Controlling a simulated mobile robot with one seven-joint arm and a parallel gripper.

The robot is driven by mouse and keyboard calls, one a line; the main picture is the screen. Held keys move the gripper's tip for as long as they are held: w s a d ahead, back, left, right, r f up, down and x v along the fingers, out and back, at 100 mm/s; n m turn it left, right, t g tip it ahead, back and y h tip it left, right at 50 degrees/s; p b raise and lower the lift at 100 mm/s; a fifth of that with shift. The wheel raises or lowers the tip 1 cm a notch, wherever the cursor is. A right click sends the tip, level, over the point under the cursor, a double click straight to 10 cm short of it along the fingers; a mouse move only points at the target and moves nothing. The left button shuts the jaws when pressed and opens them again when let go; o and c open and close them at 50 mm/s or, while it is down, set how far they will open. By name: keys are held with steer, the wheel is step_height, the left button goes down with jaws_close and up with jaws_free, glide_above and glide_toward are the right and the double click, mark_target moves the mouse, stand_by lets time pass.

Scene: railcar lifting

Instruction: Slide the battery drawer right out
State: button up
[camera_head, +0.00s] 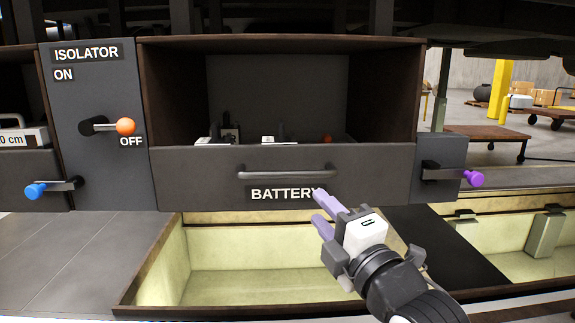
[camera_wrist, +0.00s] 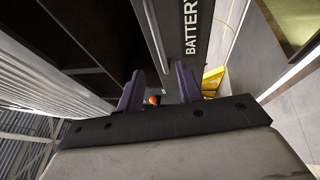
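The battery drawer (camera_head: 200,175) has a dark grey front labelled BATTERY and sits under an open-fronted brown housing. Its bar handle (camera_head: 287,173) runs level across the upper middle of the front. The drawer front (camera_wrist: 190,30) also shows in the wrist view, with its label turned sideways. My gripper (camera_head: 316,206) has two purple fingers, apart and empty. It is in front of the drawer's lower edge, below the handle's right end, and covers the label's last letter. In the wrist view, my gripper (camera_wrist: 160,85) shows clear space between its fingers.
An isolator panel (camera_head: 95,170) with an orange-knobbed lever (camera_head: 125,127) stands left of the drawer. A purple-knobbed lever (camera_head: 475,179) is at its right, a blue-knobbed one (camera_head: 35,190) at far left. Below is an open pit (camera_head: 250,285). A trolley (camera_head: 485,137) stands behind, right.

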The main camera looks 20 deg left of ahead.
mark_target(289, 177)
steer(key=p+x, duration=0.5)
steer(key=p, duration=0.1)
steer(key=p+x, duration=0.5)
steer(key=x, duration=0.1)
steer(key=shift+w+a+r+p, duration=0.15)
steer(key=shift+a+r+p, duration=0.1)
steer(key=shift+a+p, duration=0.1)
steer(key=shift+w+a, duration=0.35)
steer(key=shift+w, duration=0.1)
jaws_close()
